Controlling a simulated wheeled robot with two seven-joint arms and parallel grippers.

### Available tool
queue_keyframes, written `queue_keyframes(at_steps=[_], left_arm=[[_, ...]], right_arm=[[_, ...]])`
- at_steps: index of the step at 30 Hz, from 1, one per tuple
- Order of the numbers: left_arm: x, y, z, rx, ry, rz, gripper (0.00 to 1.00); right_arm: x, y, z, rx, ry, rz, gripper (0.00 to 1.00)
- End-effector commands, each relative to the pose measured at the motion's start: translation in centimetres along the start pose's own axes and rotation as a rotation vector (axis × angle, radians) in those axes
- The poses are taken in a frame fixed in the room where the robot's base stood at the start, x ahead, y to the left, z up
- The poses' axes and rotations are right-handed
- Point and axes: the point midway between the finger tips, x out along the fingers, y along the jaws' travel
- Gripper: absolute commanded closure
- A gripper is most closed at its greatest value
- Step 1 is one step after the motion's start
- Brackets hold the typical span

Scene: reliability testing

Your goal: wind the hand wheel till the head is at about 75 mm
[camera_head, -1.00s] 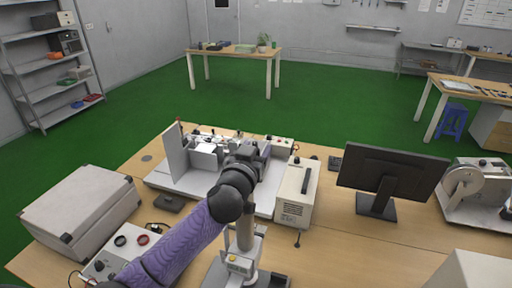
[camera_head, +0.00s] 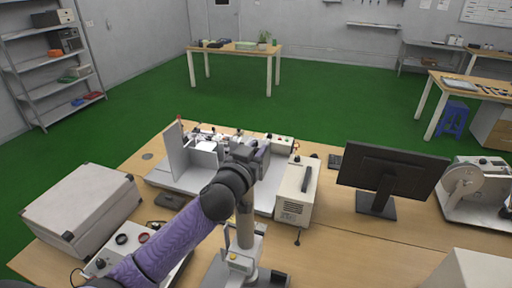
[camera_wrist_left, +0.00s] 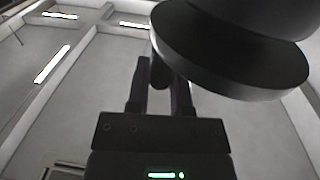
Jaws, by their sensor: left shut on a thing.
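The hand wheel (camera_wrist_left: 235,55) shows in the left wrist view as a dark round disc at the upper right. Its short dark handle (camera_wrist_left: 162,74) sits between the fingers of my left gripper (camera_wrist_left: 160,92), which is shut on it. In the head view, my left gripper (camera_head: 254,158) is at the top of the test stand, and my wrist covers much of it. The stand's pale column (camera_head: 245,228) rises from its base with a yellow button. The head of the stand and any millimetre scale cannot be made out. My right gripper is not in view.
A beige box unit (camera_head: 296,192) stands close right of the stand, with a monitor (camera_head: 385,180) beyond. A large grey case (camera_head: 82,208) and a control box lie at the left. A bench rig with an upright plate (camera_head: 175,152) is behind my arm.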

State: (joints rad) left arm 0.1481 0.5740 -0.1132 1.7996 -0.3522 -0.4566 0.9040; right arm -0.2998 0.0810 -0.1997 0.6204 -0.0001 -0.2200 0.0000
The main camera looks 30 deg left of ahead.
Motion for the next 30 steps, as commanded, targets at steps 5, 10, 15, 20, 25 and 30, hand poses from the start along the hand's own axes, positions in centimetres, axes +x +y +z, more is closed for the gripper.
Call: queue_keyframes(at_steps=[5, 10, 15, 20, 25, 30], left_arm=[[-0.4, -0.1, -0.3, 0.003, -0.002, 0.122, 1.00], [-0.9, -0.2, -0.2, 0.005, -0.001, 0.252, 1.00], [-1.2, -0.4, -0.2, 0.005, 0.001, 0.366, 1.00], [-1.4, -0.4, -0.1, 0.005, 0.004, 0.450, 1.00], [-1.6, -0.5, -0.1, 0.002, 0.004, 0.507, 1.00], [-1.7, -0.5, -0.1, 0.002, 0.005, 0.534, 1.00]], right_arm=[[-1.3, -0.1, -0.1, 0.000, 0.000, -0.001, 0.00], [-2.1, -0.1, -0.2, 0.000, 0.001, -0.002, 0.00], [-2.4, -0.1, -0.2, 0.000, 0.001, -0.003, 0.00], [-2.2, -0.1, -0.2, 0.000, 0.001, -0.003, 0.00], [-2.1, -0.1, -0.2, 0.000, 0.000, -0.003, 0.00], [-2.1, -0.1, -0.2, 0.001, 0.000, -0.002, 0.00]])
